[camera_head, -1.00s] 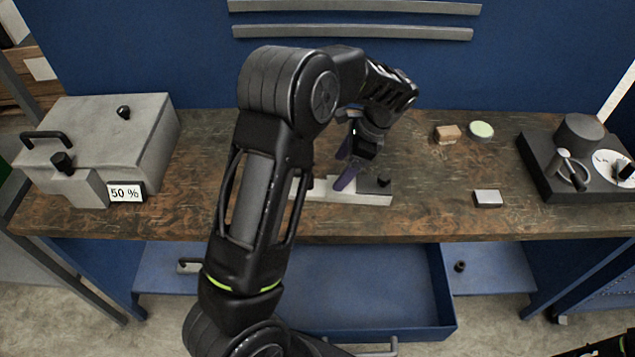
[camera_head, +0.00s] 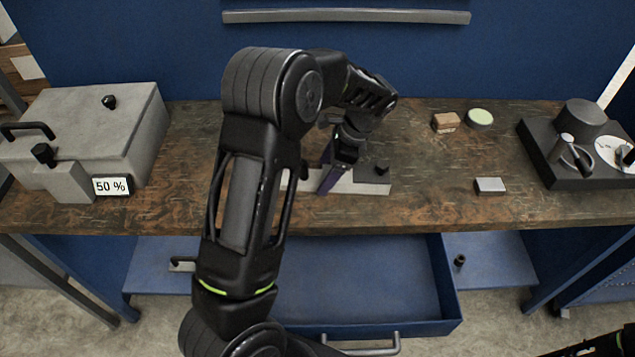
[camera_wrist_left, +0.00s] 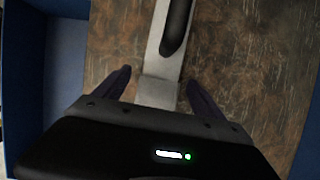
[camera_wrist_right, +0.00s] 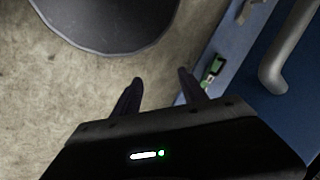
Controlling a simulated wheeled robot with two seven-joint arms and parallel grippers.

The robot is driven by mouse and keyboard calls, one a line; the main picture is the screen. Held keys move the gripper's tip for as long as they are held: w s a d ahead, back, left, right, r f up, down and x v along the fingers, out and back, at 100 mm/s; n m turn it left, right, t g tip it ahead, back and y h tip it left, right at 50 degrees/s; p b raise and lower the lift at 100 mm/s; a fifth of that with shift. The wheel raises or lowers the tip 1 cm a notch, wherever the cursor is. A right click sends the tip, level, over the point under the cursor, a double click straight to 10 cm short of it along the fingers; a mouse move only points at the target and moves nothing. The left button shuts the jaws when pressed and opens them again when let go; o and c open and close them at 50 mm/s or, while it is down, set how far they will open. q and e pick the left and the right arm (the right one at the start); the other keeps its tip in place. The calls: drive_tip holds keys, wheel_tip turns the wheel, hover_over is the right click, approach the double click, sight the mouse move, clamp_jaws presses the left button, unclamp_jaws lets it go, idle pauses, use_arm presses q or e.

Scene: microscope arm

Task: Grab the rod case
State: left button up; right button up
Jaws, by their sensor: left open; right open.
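A long pale grey piece (camera_head: 345,187) with dark parts lies on the workbench near its front edge, probably the rod case, though I cannot be sure. My left gripper (camera_head: 326,183) is over it and partly hides it. In the left wrist view the left gripper (camera_wrist_left: 159,76) is open. Its fingers stand on either side of the pale piece (camera_wrist_left: 157,92), apart from it, and a black rod-like part (camera_wrist_left: 177,25) shows farther along. My right gripper (camera_wrist_right: 160,76) is open and empty above the floor beside the blue bench.
A grey box (camera_head: 90,130) marked 50 % stands at the left. A small silver block (camera_head: 490,185), a brown block (camera_head: 445,122), a pale green disc (camera_head: 479,117) and a dark instrument base (camera_head: 570,170) are to the right. An open blue drawer (camera_head: 360,290) juts out below.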

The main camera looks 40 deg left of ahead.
use_arm(q)
drive_tip(key=shift+s+a+f, duration=0.1)
drive_tip(key=shift+a+f, duration=0.1)
drive_tip(key=shift+f, duration=0.5)
drive_tip(key=shift+r, duration=0.1)
drive_tip(key=shift+c, duration=0.2)
clamp_jaws()
idle(0.4)
